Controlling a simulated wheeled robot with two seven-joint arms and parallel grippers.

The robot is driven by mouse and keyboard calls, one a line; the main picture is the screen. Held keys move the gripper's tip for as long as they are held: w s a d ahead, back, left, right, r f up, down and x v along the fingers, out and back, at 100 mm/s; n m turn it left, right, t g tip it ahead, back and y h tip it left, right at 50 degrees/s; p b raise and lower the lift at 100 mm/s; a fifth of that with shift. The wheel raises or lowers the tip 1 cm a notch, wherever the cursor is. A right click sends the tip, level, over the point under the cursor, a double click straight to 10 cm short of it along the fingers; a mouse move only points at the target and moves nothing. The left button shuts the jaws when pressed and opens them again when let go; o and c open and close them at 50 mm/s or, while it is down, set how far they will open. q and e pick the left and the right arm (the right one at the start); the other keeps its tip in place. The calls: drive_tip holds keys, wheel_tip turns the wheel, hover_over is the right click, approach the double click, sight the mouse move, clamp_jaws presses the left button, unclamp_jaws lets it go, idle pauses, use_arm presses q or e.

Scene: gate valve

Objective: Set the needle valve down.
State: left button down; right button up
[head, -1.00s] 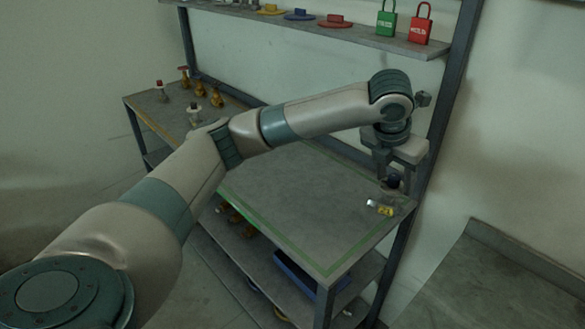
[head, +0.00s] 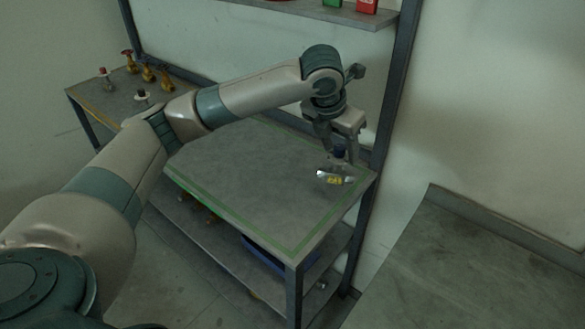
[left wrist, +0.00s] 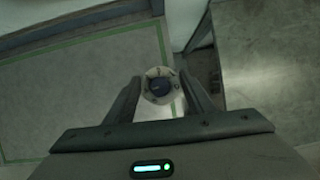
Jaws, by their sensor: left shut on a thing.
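The needle valve (head: 322,174) has a dark blue knob on top, a silvery body and a yellow tag at its side. My left gripper (head: 338,156) points down and is shut on it near the right back corner of the green-edged worktable. In the left wrist view, the valve's dark knob and pale round body (left wrist: 160,86) sit between the two fingers of the gripper (left wrist: 160,95). The valve looks upright and low over the tabletop; I cannot tell whether it touches. My right gripper is not in view.
The worktable top (head: 235,175) is otherwise clear inside its green border. A blue bin (head: 262,252) is on the shelf below. Brass valves (head: 147,72) stand on the far left table. A grey surface (head: 470,260) lies at right, and a dark post rises behind the gripper.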

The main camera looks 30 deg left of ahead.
use_arm(q)
drive_tip(key=s+a+f+p, duration=0.2)
drive_tip(key=a+f, duration=0.3)
drive_tip(key=a, duration=0.3)
drive_tip(key=shift+s+p, duration=0.35)
drive_tip(key=shift+s, duration=0.5)
wheel_tip(320, 180, down, 4)
drive_tip(key=shift+f+p, duration=0.1)
drive_tip(key=shift+p, duration=0.75)
drive_tip(key=c, duration=0.8)
unclamp_jaws()
